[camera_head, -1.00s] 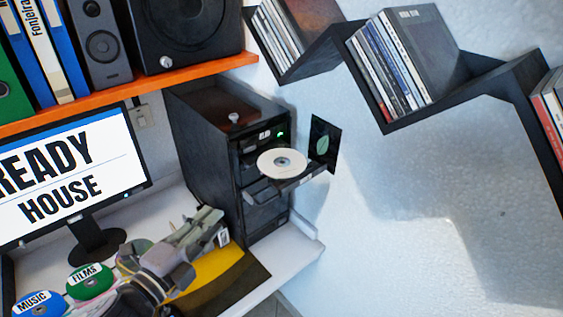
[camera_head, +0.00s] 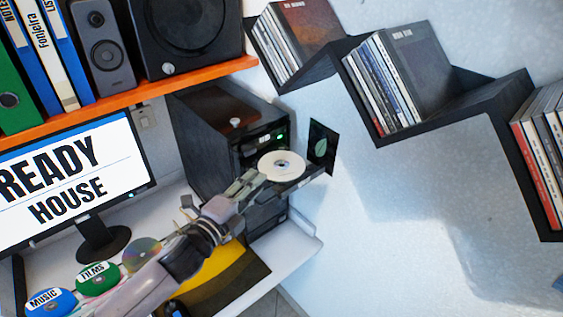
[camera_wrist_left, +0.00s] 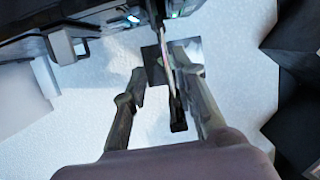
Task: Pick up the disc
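The white disc (camera_head: 282,165) lies on the open drive tray (camera_head: 310,177) of the black computer tower (camera_head: 205,130). My left gripper (camera_head: 250,180) reaches in from the lower left, with its fingertips at the near-left edge of the disc. In the left wrist view the fingers of my left gripper (camera_wrist_left: 160,68) are spread apart. The disc (camera_wrist_left: 167,62) shows there as a thin pale edge between them, with the dark tray beside it. I cannot tell whether either finger touches the disc. My right gripper is not in view.
A dark card with a leaf mark (camera_head: 322,147) is just behind the tray. Green (camera_head: 97,278) and blue (camera_head: 50,302) labelled discs lie on the desk. The monitor (camera_head: 65,180) stands left. Wall shelves (camera_head: 455,112) hold cases.

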